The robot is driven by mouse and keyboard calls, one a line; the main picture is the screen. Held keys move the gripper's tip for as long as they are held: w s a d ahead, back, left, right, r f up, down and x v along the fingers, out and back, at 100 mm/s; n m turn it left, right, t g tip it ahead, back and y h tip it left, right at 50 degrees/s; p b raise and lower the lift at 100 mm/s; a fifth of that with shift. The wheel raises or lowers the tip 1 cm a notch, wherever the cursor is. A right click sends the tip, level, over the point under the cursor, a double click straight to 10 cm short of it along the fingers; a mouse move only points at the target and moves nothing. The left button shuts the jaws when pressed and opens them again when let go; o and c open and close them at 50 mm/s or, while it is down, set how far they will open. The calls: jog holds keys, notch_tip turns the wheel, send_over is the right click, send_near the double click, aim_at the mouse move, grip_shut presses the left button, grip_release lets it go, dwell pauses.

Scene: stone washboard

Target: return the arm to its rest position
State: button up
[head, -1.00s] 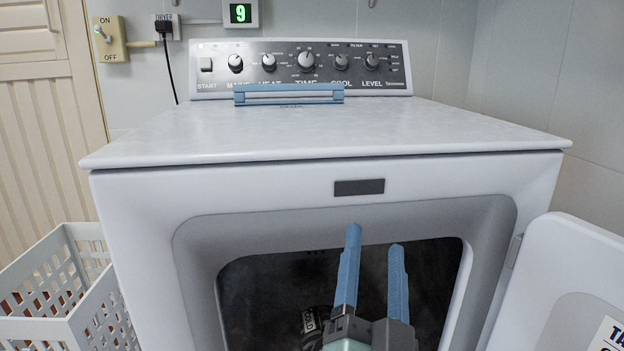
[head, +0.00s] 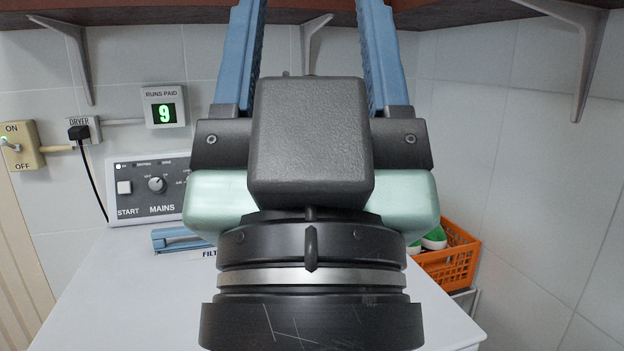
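My gripper (head: 312,50) rises large in the middle of the head view, its two blue fingers pointing up and spread well apart. The fingertips run out of the top of the picture. Nothing shows between the parts of the fingers in view. The gripper's dark body and wrist hide the middle of the dryer (head: 110,290), including most of its control panel (head: 140,188).
A wooden shelf (head: 150,14) on metal brackets runs above, close to the fingers. A blue-handled filter (head: 178,240) lies on the dryer's top at left. An orange basket (head: 452,262) stands at right. On the wall are a runs-paid display (head: 164,106) reading 9 and an on/off switch (head: 20,146).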

notch_tip(320, 180, up, 18)
jog(key=p, duration=1.6)
jog(key=shift+r, duration=0.15)
jog(key=shift+c, duration=1)
